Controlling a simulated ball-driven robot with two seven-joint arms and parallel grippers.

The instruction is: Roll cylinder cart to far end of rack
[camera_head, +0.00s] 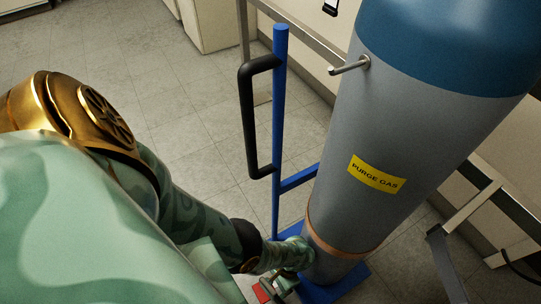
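The cylinder cart has a blue frame with a tall upright (279,110) and a blue base plate (345,284). A black handle (248,120) is fixed to the left side of the upright. A large grey gas cylinder (395,120) with a blue top and a yellow "PURGE GAS" label (376,174) stands on the base. A tan band circles its lower part. My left arm reaches in from the left, and my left gripper (281,286) is low beside the cylinder's foot. Its fingers are small and partly cut off, so its opening is unclear. My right gripper is not in view.
A metal rail (310,38) of the rack runs behind the cart, and a metal peg (349,66) points toward the cylinder. Rack framing (480,195) is at the right. A pale cabinet (212,20) stands at the back. Tiled floor (180,95) left of the cart is clear.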

